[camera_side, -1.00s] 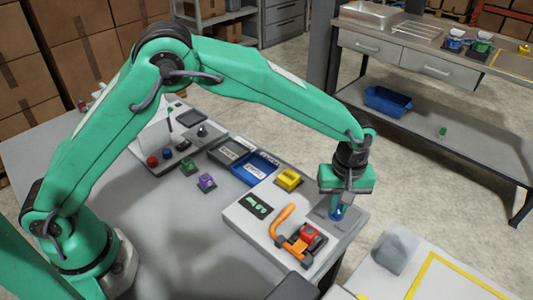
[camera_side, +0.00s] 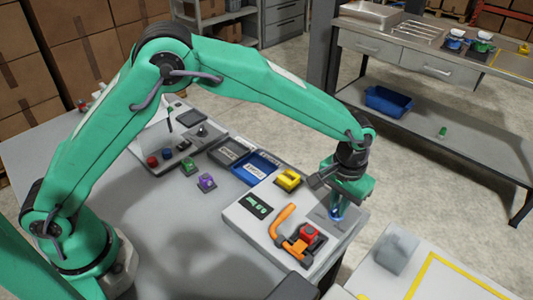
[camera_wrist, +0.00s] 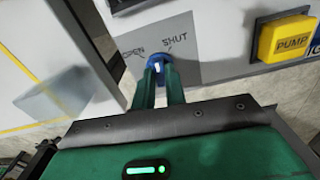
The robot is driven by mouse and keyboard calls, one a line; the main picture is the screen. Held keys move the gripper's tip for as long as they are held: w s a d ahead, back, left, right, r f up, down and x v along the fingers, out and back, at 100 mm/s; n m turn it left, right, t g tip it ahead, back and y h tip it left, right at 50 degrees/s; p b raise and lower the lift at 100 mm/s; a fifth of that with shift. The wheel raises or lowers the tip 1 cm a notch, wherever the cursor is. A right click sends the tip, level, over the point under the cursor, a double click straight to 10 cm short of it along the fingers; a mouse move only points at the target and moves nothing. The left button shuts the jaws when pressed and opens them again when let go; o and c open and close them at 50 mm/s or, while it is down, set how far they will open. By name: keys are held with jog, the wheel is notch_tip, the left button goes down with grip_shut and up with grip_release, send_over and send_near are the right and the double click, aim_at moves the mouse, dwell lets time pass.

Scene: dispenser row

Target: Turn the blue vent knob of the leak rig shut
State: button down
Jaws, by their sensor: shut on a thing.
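The blue vent knob (camera_wrist: 168,80) stands on a grey plate (camera_wrist: 197,66) printed OPEN (camera_wrist: 133,52) and SHUT (camera_wrist: 177,42). A short white mark shows on the knob; it is small, and I cannot tell exactly which word it points to. My gripper (camera_wrist: 159,84) is shut on the knob, one green finger on each side. In the side view my gripper (camera_side: 338,202) points down over the knob (camera_side: 336,213) at the right end of the leak rig (camera_side: 252,225), hiding part of it.
The rig also carries a yellow PUMP button (camera_wrist: 286,38), an orange clamp handle (camera_side: 282,221) with a red block (camera_side: 308,233), and a dark display (camera_side: 257,206). Blue and grey bins (camera_side: 256,169) lie behind it. A pale table with a grey block (camera_side: 397,252) stands at the right.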

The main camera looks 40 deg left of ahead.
jog(key=m, duration=0.4)
jog(key=shift+r+m, duration=0.1)
jog(key=shift+m, duration=1.9)
jog(key=c, duration=1.4)
grip_release()
jog(key=shift+c, duration=0.2)
jog(key=shift+r, duration=3.9)
